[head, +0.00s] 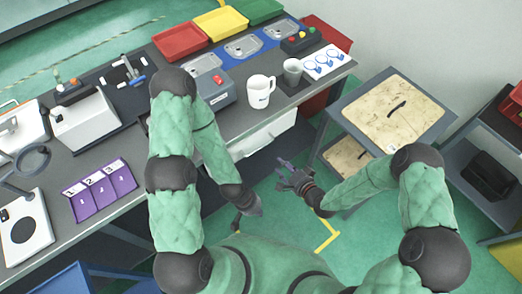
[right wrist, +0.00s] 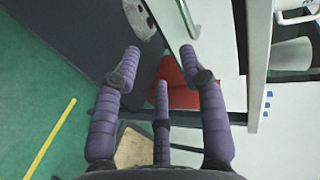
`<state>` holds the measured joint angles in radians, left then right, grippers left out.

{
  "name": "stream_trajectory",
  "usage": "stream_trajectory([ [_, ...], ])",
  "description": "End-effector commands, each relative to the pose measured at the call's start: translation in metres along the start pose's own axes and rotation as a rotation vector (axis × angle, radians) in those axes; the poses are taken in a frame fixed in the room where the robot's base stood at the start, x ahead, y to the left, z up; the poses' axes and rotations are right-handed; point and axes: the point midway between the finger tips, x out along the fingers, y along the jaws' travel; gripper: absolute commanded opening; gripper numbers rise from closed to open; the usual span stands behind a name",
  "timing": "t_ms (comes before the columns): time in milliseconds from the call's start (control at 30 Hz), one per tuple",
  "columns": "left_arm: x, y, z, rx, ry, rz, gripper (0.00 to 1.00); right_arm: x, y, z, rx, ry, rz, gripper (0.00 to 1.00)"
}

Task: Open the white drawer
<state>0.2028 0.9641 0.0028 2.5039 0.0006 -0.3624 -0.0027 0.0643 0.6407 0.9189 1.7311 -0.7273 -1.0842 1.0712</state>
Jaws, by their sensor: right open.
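The white drawer (head: 265,135) is under the front edge of the grey table, below the white mug. It seems shut, with its front facing the floor space where my arms reach. In the right wrist view its white front (right wrist: 212,40) is just beyond and right of the fingertips. A thin bar near the top there may be its handle; I cannot tell surely. My right gripper (head: 283,168) is open and empty, below and right of the drawer, apart from it. Its purple fingers (right wrist: 160,56) are spread. My left gripper (head: 252,210) hangs lower, away from the drawer; its jaws are unclear.
The mug (head: 260,93) and a grey cup (head: 292,72) stand on the table (head: 225,119) above the drawer. A grey cart (head: 352,100) with beige boards stands to the right. A red bin (right wrist: 172,75) is beneath the table end. Green floor is clear in front.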

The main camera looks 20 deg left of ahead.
Motion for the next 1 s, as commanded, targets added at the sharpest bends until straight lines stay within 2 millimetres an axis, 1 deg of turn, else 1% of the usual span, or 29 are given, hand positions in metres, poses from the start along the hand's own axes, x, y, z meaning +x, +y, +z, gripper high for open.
stream_trajectory([
  [33,0.005,-0.002,0.000,0.000,-0.001,0.000,0.00,0.004,-0.004,0.006,0.022,-0.011,-0.048,0.42],
  [167,0.008,-0.003,0.000,0.000,0.000,0.000,0.00,0.008,-0.018,0.015,0.071,-0.037,-0.130,0.42],
  [267,0.009,-0.003,-0.001,0.000,0.001,0.000,0.00,0.012,-0.021,0.018,0.086,-0.048,-0.152,0.42],
  [367,0.011,-0.004,-0.001,0.000,0.001,0.000,0.00,0.020,-0.024,0.019,0.086,-0.051,-0.157,0.42],
  [467,0.015,-0.005,-0.001,0.000,0.001,0.000,0.00,0.035,-0.025,0.021,0.086,-0.052,-0.156,0.42],
  [700,0.026,-0.009,-0.002,0.000,0.001,0.000,0.00,0.077,-0.031,0.022,0.085,-0.050,-0.154,0.42],
  [800,0.030,-0.011,-0.002,0.000,0.001,0.000,0.00,0.092,-0.033,0.023,0.087,-0.050,-0.153,0.42],
  [900,0.032,-0.011,-0.002,0.000,0.001,0.000,0.00,0.103,-0.035,0.023,0.086,-0.049,-0.153,0.42],
  [1000,0.034,-0.012,-0.002,0.000,0.001,0.000,0.00,0.111,-0.036,0.023,0.088,-0.049,-0.151,0.42],
])
